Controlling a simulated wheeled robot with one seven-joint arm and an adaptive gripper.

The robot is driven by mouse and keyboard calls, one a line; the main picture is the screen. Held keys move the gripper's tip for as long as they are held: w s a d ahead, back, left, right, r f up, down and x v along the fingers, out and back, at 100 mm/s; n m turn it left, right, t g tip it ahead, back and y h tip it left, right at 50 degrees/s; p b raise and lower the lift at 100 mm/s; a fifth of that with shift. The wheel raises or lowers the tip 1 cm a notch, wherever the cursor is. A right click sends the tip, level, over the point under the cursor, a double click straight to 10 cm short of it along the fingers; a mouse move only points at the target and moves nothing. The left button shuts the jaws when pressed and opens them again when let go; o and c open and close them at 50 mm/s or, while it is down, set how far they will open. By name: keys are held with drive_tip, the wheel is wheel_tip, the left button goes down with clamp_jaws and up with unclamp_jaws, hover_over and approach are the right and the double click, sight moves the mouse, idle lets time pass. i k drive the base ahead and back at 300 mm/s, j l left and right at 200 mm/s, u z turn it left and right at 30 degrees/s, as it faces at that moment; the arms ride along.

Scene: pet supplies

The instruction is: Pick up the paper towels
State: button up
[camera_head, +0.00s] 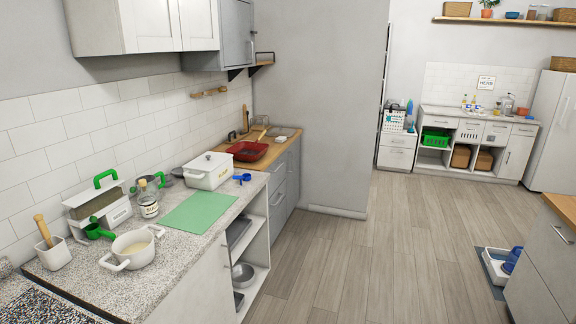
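I cannot make out any paper towels in the head view. Small items on the far white cabinet unit (495,123) are too small to identify. My gripper is not in view.
A speckled counter (190,258) at left holds a white pot (132,250), a green mat (199,210) and a lidded white container (207,171). A red tray (247,151) sits beyond. Blue bowls (511,260) stand low by a cabinet (550,265) at right. The middle floor (370,260) is clear.

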sight(281, 139)
drive_tip(key=i+u, duration=0.1)
drive_tip(key=i, duration=0.6)
drive_tip(key=i+l, duration=0.15)
drive_tip(key=i, duration=0.6)
drive_tip(key=i+l+u, duration=0.15)
drive_tip(key=i, duration=0.55)
drive_tip(key=i+l+u, duration=0.15)
drive_tip(key=i+u, duration=0.2)
drive_tip(key=i, duration=0.2)
drive_tip(key=i+l+u, duration=0.4)
drive_tip(key=i+l, duration=0.75)
drive_tip(key=i, duration=0.25)
drive_tip(key=i+l+z, duration=0.1)
drive_tip(key=i+l, duration=0.65)
drive_tip(key=i, duration=0.3)
drive_tip(key=i+l, duration=0.35)
drive_tip(key=i, duration=0.15)
drive_tip(key=i+l, duration=0.35)
drive_tip(key=i, duration=0.2)
drive_tip(key=k+z, duration=0.05)
